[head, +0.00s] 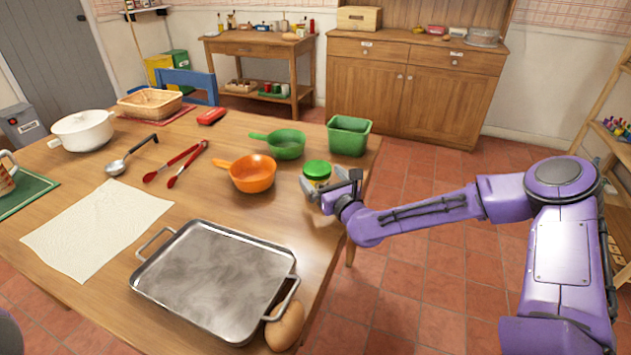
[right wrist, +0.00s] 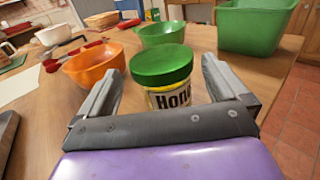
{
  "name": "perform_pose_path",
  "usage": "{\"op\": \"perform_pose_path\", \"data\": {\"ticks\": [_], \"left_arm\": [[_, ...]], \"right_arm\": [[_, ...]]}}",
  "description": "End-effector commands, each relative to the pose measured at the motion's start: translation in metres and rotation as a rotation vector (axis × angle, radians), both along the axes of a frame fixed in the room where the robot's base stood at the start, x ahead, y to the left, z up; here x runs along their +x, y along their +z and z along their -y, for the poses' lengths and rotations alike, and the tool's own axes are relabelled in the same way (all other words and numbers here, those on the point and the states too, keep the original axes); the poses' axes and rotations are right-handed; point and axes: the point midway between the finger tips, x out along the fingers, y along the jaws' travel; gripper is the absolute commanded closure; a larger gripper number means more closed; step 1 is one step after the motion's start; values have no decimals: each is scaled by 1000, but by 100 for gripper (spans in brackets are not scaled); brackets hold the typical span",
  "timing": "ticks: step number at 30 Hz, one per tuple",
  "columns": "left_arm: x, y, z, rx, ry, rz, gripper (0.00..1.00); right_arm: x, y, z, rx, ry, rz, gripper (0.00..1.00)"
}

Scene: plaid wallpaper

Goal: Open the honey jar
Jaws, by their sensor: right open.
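The honey jar (head: 316,173) stands upright near the right edge of the wooden table. Its green lid (right wrist: 161,65) is on, and the yellow and white label (right wrist: 171,97) with part of the word "Honey" shows in the right wrist view. My right gripper (head: 328,187) is open at the jar, on its near side. In the right wrist view its two fingers (right wrist: 160,84) reach to either side of the jar, with visible gaps. The jar's lower part is hidden by the gripper. My left gripper is not in view.
An orange pan (head: 252,174), a green pan (head: 286,144) and a green bin (head: 348,135) stand close to the jar. A metal tray (head: 212,280) lies in front, with a brown egg-shaped thing (head: 285,326) beside it. Red tongs (head: 175,165) lie further left.

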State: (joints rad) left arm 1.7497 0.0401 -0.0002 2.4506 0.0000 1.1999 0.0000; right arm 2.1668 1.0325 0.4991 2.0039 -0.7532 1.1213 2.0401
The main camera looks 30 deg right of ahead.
Motion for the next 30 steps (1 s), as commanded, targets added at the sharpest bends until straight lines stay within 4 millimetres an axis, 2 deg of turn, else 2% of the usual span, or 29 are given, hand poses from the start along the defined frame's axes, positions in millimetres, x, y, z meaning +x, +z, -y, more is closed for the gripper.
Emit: {"op": "perform_pose_path", "data": {"ticks": [6, 9, 16, 17, 21, 30], "left_arm": [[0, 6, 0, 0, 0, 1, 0], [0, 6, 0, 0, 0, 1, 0], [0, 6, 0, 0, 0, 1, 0], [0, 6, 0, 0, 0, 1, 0], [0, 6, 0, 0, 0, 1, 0], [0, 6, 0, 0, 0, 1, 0]], "right_arm": [[38, -3, 0, -3, 2, -1, 0], [50, -4, 0, -2, 3, -1, 0], [53, -4, -1, 1, 4, -1, 0], [53, -4, -1, 1, 4, -1, 6], [53, -4, -1, 1, 5, -1, 52], [53, -1, -1, 1, 5, 1, 55]]}}
